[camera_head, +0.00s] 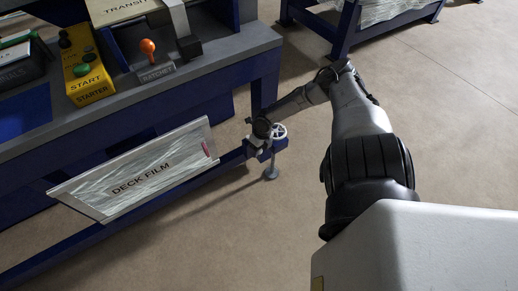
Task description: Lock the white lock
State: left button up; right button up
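A small white spoked wheel (279,131) sits at the end of a low blue beam (232,158), above a grey foot post (271,171). It is the white, lock-like part in view; I cannot tell whether it is turned locked or unlocked. My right arm reaches in from the right, and my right gripper (259,138) is at the wheel's left side, very close to it. A white bit shows under the gripper, and I cannot tell what it belongs to. The fingers are too small and dark to show whether they grip anything. My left gripper is not in view.
A blue-framed bench holds a yellow START box (85,68), a RATCHET lever with an orange knob (148,46) and a TRANSIT plate (125,9). A DECK FILM panel (136,174) leans below. Another blue stand (345,30) is at the back. Open floor lies around the beam's end.

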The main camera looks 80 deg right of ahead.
jog(key=shift+r, duration=0.35)
notch_tip(320, 180, up, 13)
jog(key=s+d+p, duration=0.1)
jog(key=d+p, duration=0.1)
jog(key=p, duration=0.8)
jog(key=shift+s+p, duration=0.25)
jog(key=shift+p, duration=0.05)
jog(key=shift+f, duration=0.1)
